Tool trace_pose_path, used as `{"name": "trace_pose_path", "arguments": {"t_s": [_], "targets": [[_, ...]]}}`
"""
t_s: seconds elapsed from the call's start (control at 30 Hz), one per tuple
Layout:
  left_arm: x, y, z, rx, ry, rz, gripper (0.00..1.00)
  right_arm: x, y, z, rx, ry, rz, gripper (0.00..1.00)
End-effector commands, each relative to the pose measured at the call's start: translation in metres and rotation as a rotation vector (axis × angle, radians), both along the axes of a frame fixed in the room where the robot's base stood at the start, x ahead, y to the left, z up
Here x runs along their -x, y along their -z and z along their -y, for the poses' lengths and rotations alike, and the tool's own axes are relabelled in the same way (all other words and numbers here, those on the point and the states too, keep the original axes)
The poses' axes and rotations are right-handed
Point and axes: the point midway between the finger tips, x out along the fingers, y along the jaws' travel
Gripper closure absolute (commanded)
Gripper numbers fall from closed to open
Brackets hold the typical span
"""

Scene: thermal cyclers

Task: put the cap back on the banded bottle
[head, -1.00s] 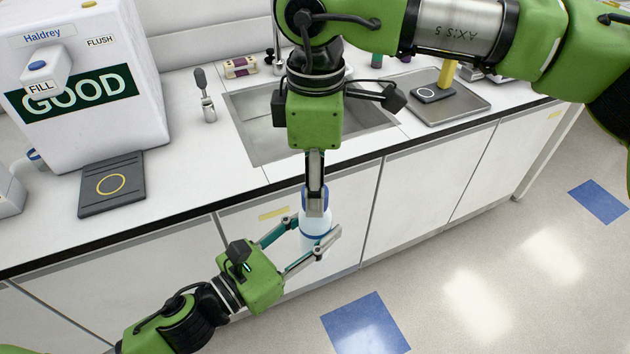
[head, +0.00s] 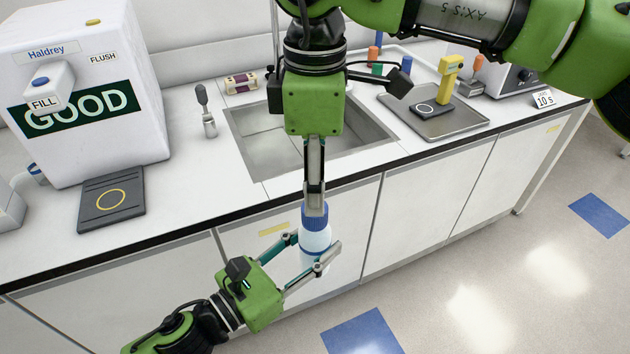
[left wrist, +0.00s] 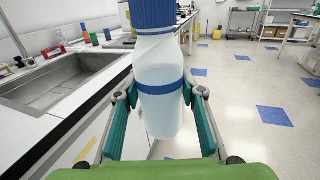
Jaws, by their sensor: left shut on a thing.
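The banded bottle (head: 315,240) is white with a blue band and stands upright. My left gripper (head: 306,260) is shut on its body, in front of the counter. The left wrist view shows the bottle (left wrist: 158,105) between both fingers, its blue band at finger height. A ribbed blue cap (head: 315,216) is at the bottle's top; in the left wrist view the cap (left wrist: 153,14) appears seated against the shoulder, its top cut off. My right gripper (head: 315,205) points down from above, its fingertips overlapping the cap. Its fingers show edge-on, so their opening is hidden.
The counter's front edge runs behind the bottle, with a sink (head: 270,145) beyond. A white machine (head: 85,95) and dark pad (head: 112,200) stand left. A metal tray (head: 440,120) with a yellow-topped device lies right. Open floor is in front.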

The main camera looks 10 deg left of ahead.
Motion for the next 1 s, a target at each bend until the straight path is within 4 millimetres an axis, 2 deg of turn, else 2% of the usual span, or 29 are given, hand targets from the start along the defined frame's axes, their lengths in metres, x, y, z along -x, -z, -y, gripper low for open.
{"name": "trace_pose_path", "arguments": {"t_s": [0.13, 0.27, 1.0], "targets": [[0.000, -0.001, 0.000, 0.001, 0.000, 0.001, 1.00, 0.000, 0.000, 0.000, 0.000, -0.029, 0.000, 0.59], [0.000, -0.001, 0.000, 0.001, 0.000, 0.001, 1.00, 0.000, -0.001, 0.000, 0.000, -0.148, 0.000, 0.59], [0.000, -0.001, 0.000, 0.001, 0.000, 0.001, 1.00, 0.000, -0.011, 0.000, 0.006, -1.466, -0.003, 0.59]]}}
